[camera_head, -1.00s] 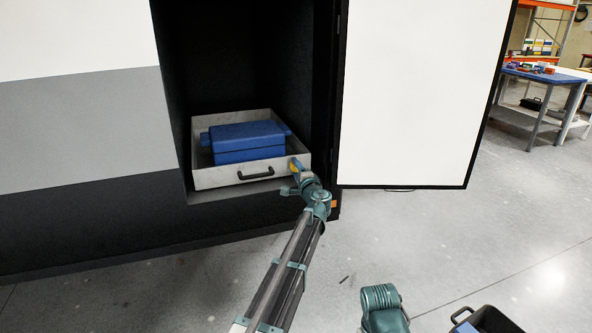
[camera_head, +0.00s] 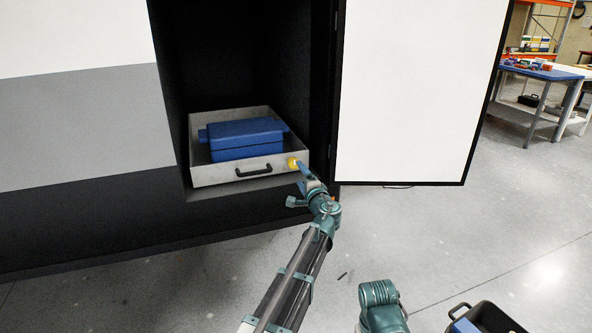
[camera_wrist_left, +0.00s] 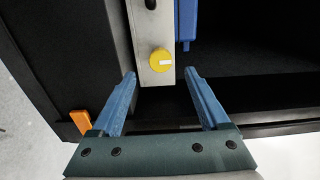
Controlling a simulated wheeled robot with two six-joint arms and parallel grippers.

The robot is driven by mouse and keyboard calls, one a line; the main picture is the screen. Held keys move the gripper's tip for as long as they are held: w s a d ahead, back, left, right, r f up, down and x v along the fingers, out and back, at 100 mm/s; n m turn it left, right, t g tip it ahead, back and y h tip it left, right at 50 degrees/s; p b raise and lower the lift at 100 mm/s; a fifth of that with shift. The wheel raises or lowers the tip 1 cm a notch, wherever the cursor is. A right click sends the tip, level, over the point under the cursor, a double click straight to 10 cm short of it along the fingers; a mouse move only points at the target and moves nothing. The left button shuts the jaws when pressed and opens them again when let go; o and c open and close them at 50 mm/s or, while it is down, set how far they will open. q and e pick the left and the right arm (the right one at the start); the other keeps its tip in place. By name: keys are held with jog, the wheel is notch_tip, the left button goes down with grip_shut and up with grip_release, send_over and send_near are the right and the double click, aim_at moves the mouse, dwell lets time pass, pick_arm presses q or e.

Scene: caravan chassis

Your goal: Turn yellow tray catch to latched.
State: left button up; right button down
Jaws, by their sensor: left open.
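The yellow tray catch (camera_head: 292,163) is a round knob at the right end of the grey tray's (camera_head: 225,176) front. In the left wrist view the catch (camera_wrist_left: 156,57) carries a short white mark on its face, lying across the tray front's length. My left gripper (camera_head: 303,168) is just in front and to the right of the catch. In the wrist view the left gripper's blue fingers (camera_wrist_left: 160,76) are spread wide, with the catch beyond and between the tips, nothing held. My right gripper is not in view.
A blue case (camera_head: 245,141) sits in the tray, inside a dark compartment. The tray front has a black handle (camera_head: 254,171). A white open door (camera_head: 415,90) stands right of the opening. An orange piece (camera_wrist_left: 81,121) is near the sill. A black bin (camera_head: 490,320) is lower right.

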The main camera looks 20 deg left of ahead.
pick_arm(q)
jog(key=v, duration=0.6)
jog(key=shift+s+f, duration=0.1)
jog(key=shift+s, duration=0.05)
